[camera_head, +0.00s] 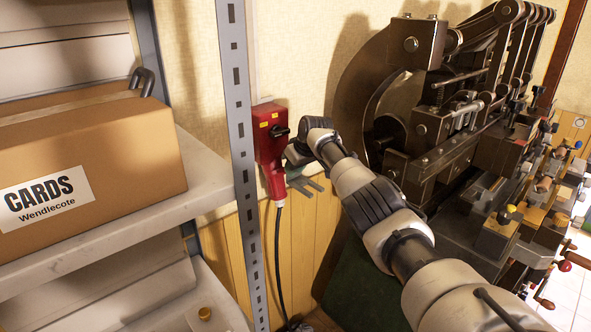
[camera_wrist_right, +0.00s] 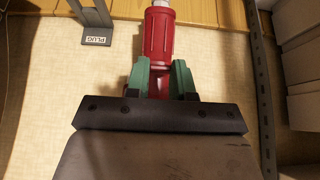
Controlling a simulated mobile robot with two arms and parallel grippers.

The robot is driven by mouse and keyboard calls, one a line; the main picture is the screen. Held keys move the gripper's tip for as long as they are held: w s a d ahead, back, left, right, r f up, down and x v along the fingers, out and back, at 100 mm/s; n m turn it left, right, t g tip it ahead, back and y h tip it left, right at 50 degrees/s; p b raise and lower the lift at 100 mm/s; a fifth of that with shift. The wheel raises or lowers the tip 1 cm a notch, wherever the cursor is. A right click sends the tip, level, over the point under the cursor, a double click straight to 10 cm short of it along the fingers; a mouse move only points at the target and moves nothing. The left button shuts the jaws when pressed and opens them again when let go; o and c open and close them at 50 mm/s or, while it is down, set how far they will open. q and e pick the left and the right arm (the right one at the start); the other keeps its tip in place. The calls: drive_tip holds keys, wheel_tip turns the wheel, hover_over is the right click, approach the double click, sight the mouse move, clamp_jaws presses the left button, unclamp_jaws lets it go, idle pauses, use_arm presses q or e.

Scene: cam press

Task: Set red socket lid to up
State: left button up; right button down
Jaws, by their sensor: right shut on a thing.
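The red socket box (camera_head: 270,137) is mounted on the wall behind the shelf post, with a black switch on its front. The red plug (camera_head: 274,186) is upright at the box's underside, its cable hanging down. I cannot make out the socket lid or its position. My right gripper (camera_head: 284,163) reaches in from the right just below the box. In the right wrist view its green fingers (camera_wrist_right: 160,80) are shut around the socket end of the red plug (camera_wrist_right: 157,35); the gripper body hides the box there. My left gripper is not in view.
A grey bracket labelled PLUG (camera_wrist_right: 95,25) is beside the plug; it also shows in the head view (camera_head: 304,186). A metal shelf post (camera_head: 241,150) stands close left, with a cardboard box (camera_head: 120,140) on the shelf. A large dark press (camera_head: 430,110) fills the right.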

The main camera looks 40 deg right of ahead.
drive_tip(key=shift+w+r, duration=0.1)
drive_tip(key=shift+r, duration=0.05)
idle(0.5)
drive_tip(key=c, duration=1)
unclamp_jaws()
drive_tip(key=shift+w, duration=0.1)
drive_tip(key=shift+o, duration=0.2)
drive_tip(key=b+v, duration=0.3)
drive_tip(key=v, duration=0.7)
drive_tip(key=shift+r, duration=0.4)
